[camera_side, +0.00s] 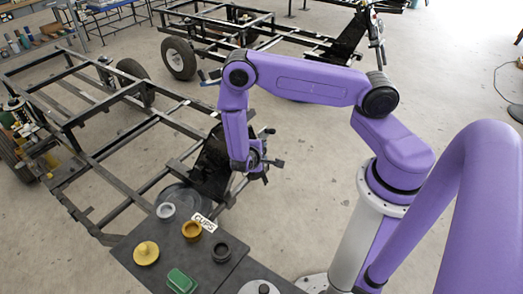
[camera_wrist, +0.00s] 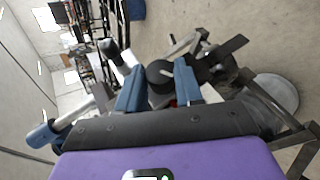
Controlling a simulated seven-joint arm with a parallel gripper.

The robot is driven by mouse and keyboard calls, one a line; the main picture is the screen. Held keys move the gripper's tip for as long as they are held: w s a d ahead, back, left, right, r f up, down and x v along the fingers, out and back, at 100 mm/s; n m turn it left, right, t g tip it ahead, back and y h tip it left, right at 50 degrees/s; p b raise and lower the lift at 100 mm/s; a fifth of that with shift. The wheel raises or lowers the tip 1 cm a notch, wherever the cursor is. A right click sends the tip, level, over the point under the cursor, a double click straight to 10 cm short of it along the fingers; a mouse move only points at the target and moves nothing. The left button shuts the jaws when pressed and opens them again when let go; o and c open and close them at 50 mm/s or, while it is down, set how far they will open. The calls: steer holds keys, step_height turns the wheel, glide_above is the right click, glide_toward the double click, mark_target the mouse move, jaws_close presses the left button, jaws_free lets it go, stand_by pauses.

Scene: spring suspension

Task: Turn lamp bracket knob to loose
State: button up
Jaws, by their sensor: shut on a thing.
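A black round knob (camera_wrist: 159,72) with a pale pointer mark shows in the wrist view, between the two blue fingers of my gripper (camera_wrist: 160,82). The fingers are closed on the knob from both sides. In the side view my gripper (camera_side: 262,166) is small and dark, at the black bracket end (camera_side: 212,165) of the near frame. The knob is too small and hidden to make out there, and its setting cannot be read.
A dark table (camera_side: 215,262) in front holds several cups, a yellow knobbed piece (camera_side: 146,253), a green block (camera_side: 181,281) and a "CUPS" label (camera_side: 204,222). Black vehicle frames (camera_side: 110,125) fill the left and back. The floor at centre right is clear.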

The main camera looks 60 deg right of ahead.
steer(key=n+t+h, duration=0.2)
steer(key=n+t, duration=0.1)
steer(key=f+n+t+h, duration=0.1)
steer(key=n+t+h, duration=0.1)
steer(key=n+t, duration=0.1)
steer(key=n+t+h, duration=0.2)
steer(key=n+t, duration=0.1)
steer(key=shift+s+f+t, duration=0.3)
steer(key=shift+s+t, duration=0.05)
steer(key=shift+t, duration=0.05)
steer(key=shift+n, duration=0.3)
stand_by(0.3)
steer(key=o, duration=1)
steer(key=shift+o, duration=0.2)
steer(key=shift+v, duration=2.45)
step_height(320, 180, up, 7)
